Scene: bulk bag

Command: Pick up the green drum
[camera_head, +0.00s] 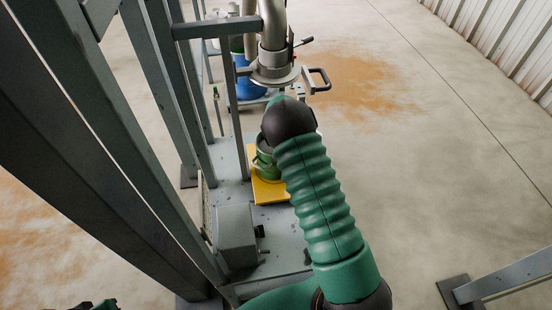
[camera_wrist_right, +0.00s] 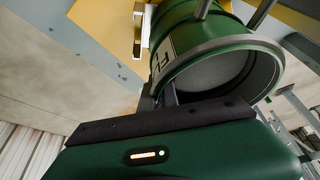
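The green drum (camera_head: 265,163) stands on a yellow plate (camera_head: 268,190) in the head view, partly hidden by my right arm. In the right wrist view the drum (camera_wrist_right: 240,52) is close, with its round grey-lined mouth towards the camera and a white label with black letters on its side. Dark finger parts of my right gripper (camera_wrist_right: 163,94) are right at the drum's lower left side. I cannot tell whether they touch or grip it. My right gripper is hidden behind the wrist in the head view. My left gripper is not visible; only green and black arm bits show at bottom left.
A grey pipe outlet with a flange (camera_head: 274,75) hangs just beyond my right wrist. Grey frame posts (camera_head: 165,80) rise on the left. A grey box (camera_head: 236,236) sits on the platform nearer me. A blue drum (camera_head: 250,90) stands behind. Floor at right is open.

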